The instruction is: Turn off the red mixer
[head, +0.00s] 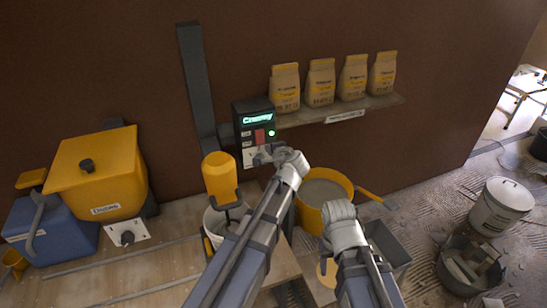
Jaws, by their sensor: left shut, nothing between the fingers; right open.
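A dark control box (240,112) is on the brown wall, with a lit green display reading what looks like "Creamy", a red panel (260,135) and a green light (271,133). A white plate (249,158) is at its lower edge, partly hidden by my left gripper (262,156). That gripper is shut and empty, at or just in front of the plate; I cannot tell whether it touches. An orange-yellow mixer-like tool (219,178) stands left of it, above a white bucket (213,220). No plainly red mixer body shows.
Several paper bags (321,82) stand on a wall shelf (390,100). A yellow tub (342,181) of grey mix sits behind my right arm. A white bucket (502,207) and dark tub (449,270) are at right.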

